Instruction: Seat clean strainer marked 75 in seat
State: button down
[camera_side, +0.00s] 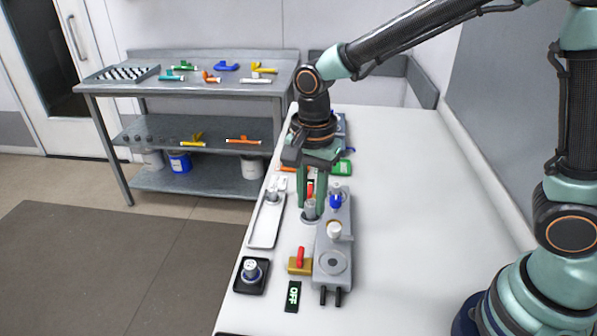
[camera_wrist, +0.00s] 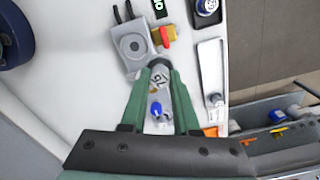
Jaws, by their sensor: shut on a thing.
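My gripper (camera_side: 312,205) points down over the left side of a grey block, its green fingers shut on a grey cylindrical strainer (camera_side: 310,207). In the wrist view my gripper (camera_wrist: 160,72) holds this strainer (camera_wrist: 158,80) between its fingertips; a dark mark on its top looks like 75. A dark round ring (camera_wrist: 158,62) lies by the fingertips. The strainer's lower end is hidden, so I cannot tell whether it is in the ring or above it. Another strainer (camera_side: 251,266) stands in a black tray (camera_side: 242,287) at the front left; a further one (camera_side: 272,194) is on a long white tray (camera_side: 264,234).
The grey block (camera_side: 333,284) carries a round disc, a white cap (camera_side: 334,229) and a blue part (camera_side: 336,202). A red-handled valve (camera_side: 300,258) and an OFF sign (camera_side: 292,297) are beside it. The bench's right side is clear. A steel shelf (camera_side: 190,85) stands behind.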

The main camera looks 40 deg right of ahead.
jog(key=shift+n, duration=0.7)
jog(key=shift+s+d+f, duration=0.3)
jog(key=shift+s+f, duration=0.5)
jog(key=shift+f, duration=0.65)
jog(key=shift+s+d+f, duration=0.3)
jog(key=shift+s+f, duration=0.55)
jog(key=shift+f, duration=0.6)
jog(key=shift+s+d+f, duration=0.3)
jog(key=shift+s+f, duration=0.5)
jog(key=shift+f, duration=0.65)
jog(key=shift+f, duration=0.4)
jog(key=c, duration=0.6)
grip_release()
jog(key=o, duration=0.3)
jog(key=shift+o, duration=0.2)
jog(key=shift+r, duration=0.15)
